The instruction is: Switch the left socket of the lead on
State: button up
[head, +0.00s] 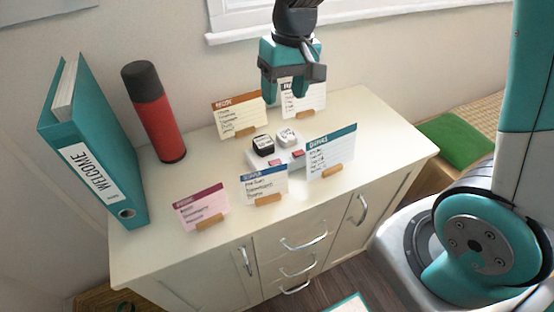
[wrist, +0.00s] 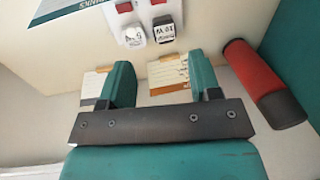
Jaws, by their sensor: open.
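The white extension lead (head: 289,160) lies on the cabinet top among upright cards, partly hidden by the front ones. A black plug (head: 263,145) is in its left socket and a white plug (head: 287,137) in its right socket. A red switch (head: 275,162) shows in front of the black plug and another (head: 299,154) in front of the white plug. Their tilt is too small to tell. In the wrist view the order is reversed: the black plug (wrist: 165,32) is right of the white plug (wrist: 134,37). My gripper (head: 290,93) is open and empty, above and behind the lead.
Cards in wooden holders surround the lead: brown (head: 237,112) and another (head: 304,98) behind, blue (head: 264,185), teal (head: 331,153) and pink (head: 201,206) in front. A red bottle (head: 155,115) and a teal binder (head: 95,150) stand left. The cabinet's right end is clear.

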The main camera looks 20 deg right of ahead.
aim_at(274, 160)
jog(key=f, duration=0.5)
jog(key=a+f, duration=0.1)
jog(key=f, duration=0.5)
jog(key=a+f, duration=0.1)
jog(key=f, duration=0.5)
jog(key=shift+w+f, duration=0.1)
jog(key=shift+f, duration=0.05)
jog(key=shift+c, duration=0.4)
jog(key=c, duration=0.8)
jog(key=shift+a+h, duration=0.1)
jog(key=shift+h, duration=0.3)
jog(key=shift+c, duration=0.2)
jog(key=shift+h+p, duration=0.35)
jog(key=shift+h, duration=0.05)
jog(key=o, duration=0.9)
